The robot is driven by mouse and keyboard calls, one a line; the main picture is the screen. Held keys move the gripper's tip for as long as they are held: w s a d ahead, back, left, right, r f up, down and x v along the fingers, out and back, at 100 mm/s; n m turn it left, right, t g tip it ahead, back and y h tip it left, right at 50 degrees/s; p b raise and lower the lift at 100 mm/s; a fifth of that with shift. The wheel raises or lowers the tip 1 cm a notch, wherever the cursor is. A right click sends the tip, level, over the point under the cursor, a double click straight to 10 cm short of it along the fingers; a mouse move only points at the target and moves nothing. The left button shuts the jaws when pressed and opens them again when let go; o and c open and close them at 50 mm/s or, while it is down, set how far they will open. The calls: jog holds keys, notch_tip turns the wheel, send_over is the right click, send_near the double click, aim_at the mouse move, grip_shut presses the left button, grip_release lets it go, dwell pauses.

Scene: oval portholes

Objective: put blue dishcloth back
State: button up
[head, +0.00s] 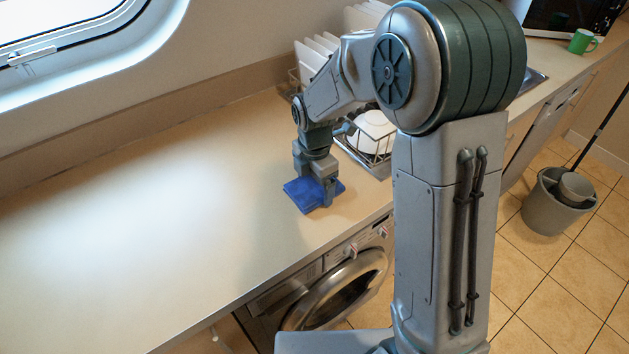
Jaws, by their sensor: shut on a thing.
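The blue dishcloth (303,197) is a folded, flat square at the counter's front part, left of the dish rack. My gripper (320,192) points down over it and is shut on it. The fingers hide part of the cloth's middle and back. The cloth looks to be at or just above the counter surface; I cannot tell whether it touches.
The counter (130,220) is bare to the left. A wire dish rack (382,168) with white dishes stands just right of my gripper, partly behind my arm. A washing machine (335,285) sits below the counter edge. A grey bucket (548,212) stands on the tiled floor; a green mug (582,41) is far right.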

aim_at(315, 185)
jog(key=shift+f, duration=0.2)
jog(key=o, duration=0.7)
jog(key=shift+r, duration=0.1)
notch_tip(315, 185, up, 12)
jog(key=s+d+m+t, duration=0.1)
jog(key=s+d+m, duration=0.3)
jog(key=s+m, duration=0.2)
jog(key=s+d+m+t, duration=0.1)
jog(key=s+d+m, duration=0.4)
jog(key=m, duration=0.5)
jog(key=s+d+r+m+t, duration=0.1)
jog(key=s+d+m, duration=0.3)
jog(key=s+m, duration=0.4)
jog(key=shift+d+r+m, duration=0.1)
jog(key=shift+d+m, duration=0.2)
jog(key=shift+m, duration=0.1)
